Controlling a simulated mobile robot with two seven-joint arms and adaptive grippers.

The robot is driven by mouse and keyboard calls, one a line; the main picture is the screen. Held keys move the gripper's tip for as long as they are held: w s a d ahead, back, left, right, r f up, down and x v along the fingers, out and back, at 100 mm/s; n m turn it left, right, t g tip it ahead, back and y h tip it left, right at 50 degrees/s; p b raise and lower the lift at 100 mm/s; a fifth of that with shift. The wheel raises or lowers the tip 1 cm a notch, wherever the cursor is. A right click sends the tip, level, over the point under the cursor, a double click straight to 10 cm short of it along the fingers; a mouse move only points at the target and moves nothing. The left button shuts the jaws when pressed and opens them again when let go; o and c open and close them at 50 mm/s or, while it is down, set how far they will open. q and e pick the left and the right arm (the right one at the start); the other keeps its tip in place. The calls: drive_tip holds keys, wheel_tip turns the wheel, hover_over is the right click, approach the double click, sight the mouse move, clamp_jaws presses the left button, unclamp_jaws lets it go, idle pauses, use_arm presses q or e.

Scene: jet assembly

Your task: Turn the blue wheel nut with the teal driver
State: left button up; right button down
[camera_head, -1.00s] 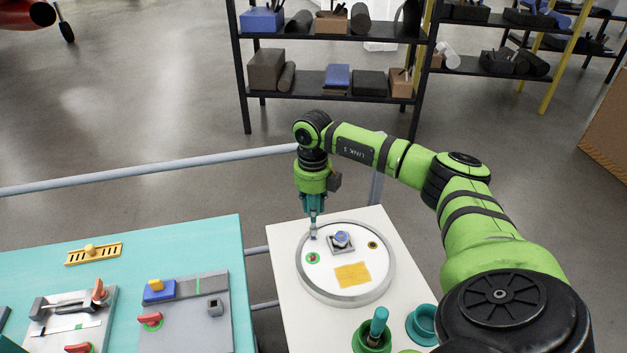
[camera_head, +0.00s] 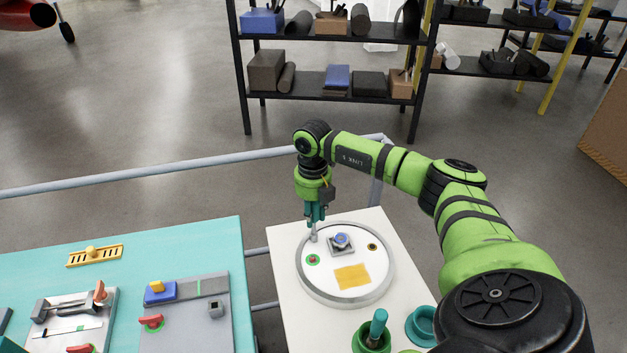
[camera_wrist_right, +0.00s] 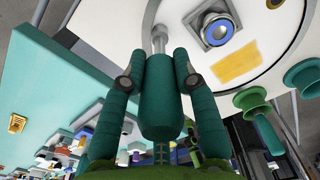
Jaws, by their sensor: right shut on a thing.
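The blue wheel nut (camera_head: 341,239) sits on a square grey mount near the middle of the round white plate; it also shows in the right wrist view (camera_wrist_right: 216,29). My right gripper (camera_head: 315,212) is shut on the teal driver, whose handle (camera_wrist_right: 159,100) lies between the two fingers in the wrist view. Its grey shaft (camera_head: 313,235) points down over the plate's far left part, to the left of the nut and apart from it. I cannot tell whether the tip touches the plate.
The round plate (camera_head: 303,283) has a raised grey rim and carries a yellow patch (camera_head: 352,276). A green cup (camera_head: 360,343) holds another teal-handled tool (camera_head: 379,324), beside an empty teal cup (camera_head: 421,325). A teal table (camera_head: 205,245) with fixtures stands left.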

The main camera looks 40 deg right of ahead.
drive_tip(key=shift+r+m+p, duration=0.15)
drive_tip(key=shift+m+p, duration=0.45)
drive_tip(key=shift+m, duration=0.6)
drive_tip(key=shift+m+p, duration=0.35)
drive_tip(key=shift+m, duration=0.75)
